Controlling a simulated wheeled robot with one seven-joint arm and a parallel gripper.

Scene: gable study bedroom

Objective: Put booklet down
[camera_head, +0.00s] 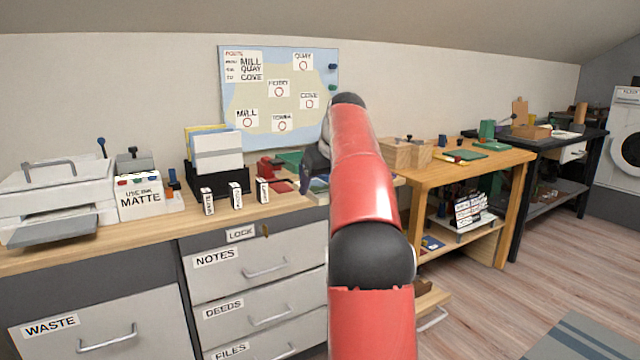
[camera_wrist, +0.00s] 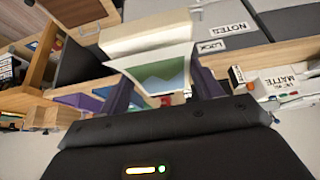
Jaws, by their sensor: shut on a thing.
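The booklet (camera_wrist: 165,75), pale-edged with a green and blue mountain picture, sits between the two dark fingers of my gripper (camera_wrist: 163,92) in the wrist view. My gripper is shut on it. In the head view my gripper (camera_head: 314,168) is over the worktop's right end, partly hidden by my red arm. A bit of a picture cover (camera_head: 318,184) shows just below it. A thick cream block (camera_wrist: 148,38) lies close beyond the booklet in the wrist view; I cannot tell whether they touch.
The wooden worktop (camera_head: 130,233) holds a printer (camera_head: 60,190), a matte ink box (camera_head: 140,198), a black file holder (camera_head: 218,178) and small labelled blocks. A red stapler-like item (camera_head: 270,167) stands near my gripper. A wooden table (camera_head: 490,165) is at right.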

